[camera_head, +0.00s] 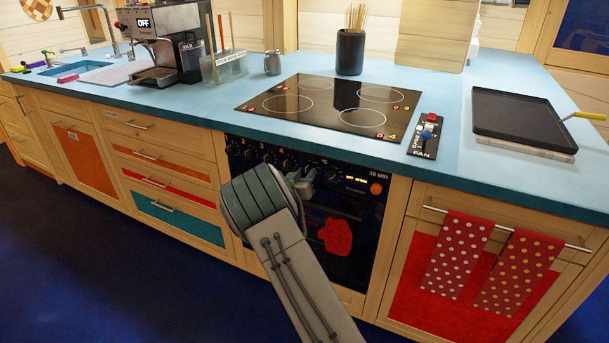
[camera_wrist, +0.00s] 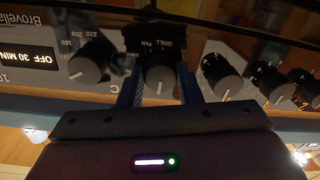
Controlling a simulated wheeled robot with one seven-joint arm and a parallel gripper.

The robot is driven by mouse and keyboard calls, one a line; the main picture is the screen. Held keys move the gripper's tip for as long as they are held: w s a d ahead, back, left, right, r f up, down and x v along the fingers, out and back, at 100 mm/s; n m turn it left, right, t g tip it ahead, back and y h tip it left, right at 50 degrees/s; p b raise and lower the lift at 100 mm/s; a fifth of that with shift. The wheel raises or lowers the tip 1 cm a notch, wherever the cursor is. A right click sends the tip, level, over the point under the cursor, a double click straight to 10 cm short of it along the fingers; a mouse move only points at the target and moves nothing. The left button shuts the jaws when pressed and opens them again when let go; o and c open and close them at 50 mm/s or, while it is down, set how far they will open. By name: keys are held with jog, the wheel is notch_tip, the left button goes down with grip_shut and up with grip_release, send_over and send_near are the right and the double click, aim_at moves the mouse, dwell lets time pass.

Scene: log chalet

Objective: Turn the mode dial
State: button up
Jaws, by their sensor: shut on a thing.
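The mode dial (camera_wrist: 161,72) is a dark round knob on the oven's control panel, with the words GRILL and FAN beside it in the wrist view. Its white pointer line faces the bottom of that view. My gripper (camera_wrist: 160,88) has its two blue fingers on either side of the dial and is shut on it. In the head view my gripper (camera_head: 306,178) is at the oven front (camera_head: 352,220), and my arm and gripper hide the dial there.
A temperature knob (camera_wrist: 88,62) is close beside the mode dial, with several burner knobs (camera_wrist: 220,75) on the other side. The counter edge overhangs the panel; red dotted towels (camera_head: 457,255) hang to the right.

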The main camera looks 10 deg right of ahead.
jog(key=shift+a, duration=0.1)
jog(key=o, duration=1)
jog(key=shift+c, duration=0.2)
jog(key=v, duration=1.3)
jog(key=shift+s+a, duration=0.25)
jog(key=shift+s, duration=0.05)
